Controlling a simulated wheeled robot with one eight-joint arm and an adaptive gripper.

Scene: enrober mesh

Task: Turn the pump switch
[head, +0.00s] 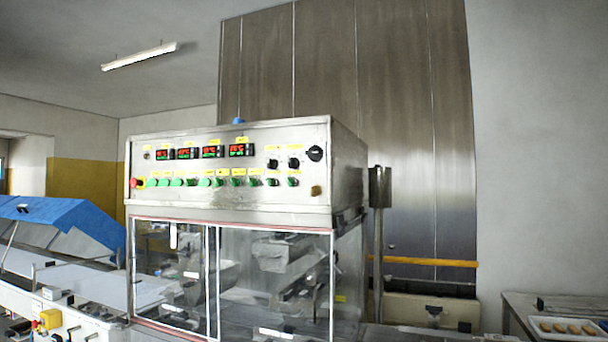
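The control panel (200,138) is the steel front of the machine's upper box, in the middle of the head view. A row of green switches (205,182) runs along its lower part, with small yellow labels above. Two small black knobs (293,162) sit at the upper right, and a larger round black knob (315,153) is close to the right edge. The labels are too small to read, so I cannot tell which control is the pump switch. My gripper is not in view.
A red emergency button (133,183) is at the panel's left edge. Several red displays (241,150) are lit. Clear enclosure doors (275,275) are below. A blue cover (65,215) stands left; a tray of biscuits (545,333) lies on a table at the right.

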